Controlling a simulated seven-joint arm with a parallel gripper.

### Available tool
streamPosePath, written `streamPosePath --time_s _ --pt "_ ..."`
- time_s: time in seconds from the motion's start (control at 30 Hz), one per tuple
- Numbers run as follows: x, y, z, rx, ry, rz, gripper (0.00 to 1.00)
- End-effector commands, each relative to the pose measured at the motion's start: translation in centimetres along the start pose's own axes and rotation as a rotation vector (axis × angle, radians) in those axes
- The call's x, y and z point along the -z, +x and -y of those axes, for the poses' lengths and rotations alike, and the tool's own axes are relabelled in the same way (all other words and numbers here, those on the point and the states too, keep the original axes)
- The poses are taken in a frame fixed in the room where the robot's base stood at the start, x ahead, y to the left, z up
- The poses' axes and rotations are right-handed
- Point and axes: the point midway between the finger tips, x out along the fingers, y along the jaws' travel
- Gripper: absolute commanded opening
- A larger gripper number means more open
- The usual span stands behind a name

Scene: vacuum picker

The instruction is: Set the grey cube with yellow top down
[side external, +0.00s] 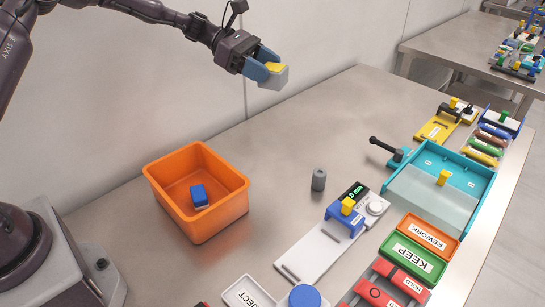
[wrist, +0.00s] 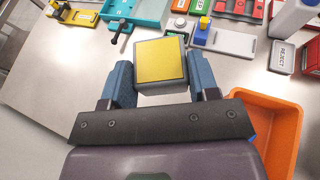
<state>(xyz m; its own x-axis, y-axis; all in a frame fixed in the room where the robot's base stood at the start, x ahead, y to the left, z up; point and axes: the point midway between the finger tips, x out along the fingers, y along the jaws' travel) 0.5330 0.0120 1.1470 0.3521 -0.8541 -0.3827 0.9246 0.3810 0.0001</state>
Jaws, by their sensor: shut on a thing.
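The grey cube with yellow top (side external: 273,78) is held in the air above the back of the metal table. My gripper (side external: 268,69) has its blue fingers on either side of it. In the wrist view the cube (wrist: 162,63) sits between the blue fingertips (wrist: 160,80), yellow face toward the camera. The side view shows it slightly tilted, with clear space beneath it. The cube's far side is hidden.
An orange bin (side external: 197,192) with a blue block (side external: 199,195) inside stands at the left. A small grey cylinder (side external: 319,180), a gauge fixture (side external: 330,232), labelled trays (side external: 414,250) and a teal tray (side external: 440,185) stand to the right. The table's back middle (side external: 330,110) is bare.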

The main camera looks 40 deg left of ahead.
Motion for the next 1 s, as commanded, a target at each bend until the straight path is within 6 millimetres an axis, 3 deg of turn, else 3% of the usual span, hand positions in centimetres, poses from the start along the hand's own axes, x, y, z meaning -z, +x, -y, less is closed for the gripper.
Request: streamPosePath --time_s 0.03,0.1,0.3,0.7,1.0 --pt "2.5 1.0 0.1 0.004 -0.012 0.003 0.3" --pt "5.5 2.3 0.1 0.003 -0.013 0.005 0.3" --pt "12.3 5.2 0.1 0.001 -0.005 0.004 0.3" --pt "18.5 7.7 0.0 -0.001 -0.003 0.001 0.3" --pt "21.7 9.1 0.0 0.0 -0.001 0.001 0.3"
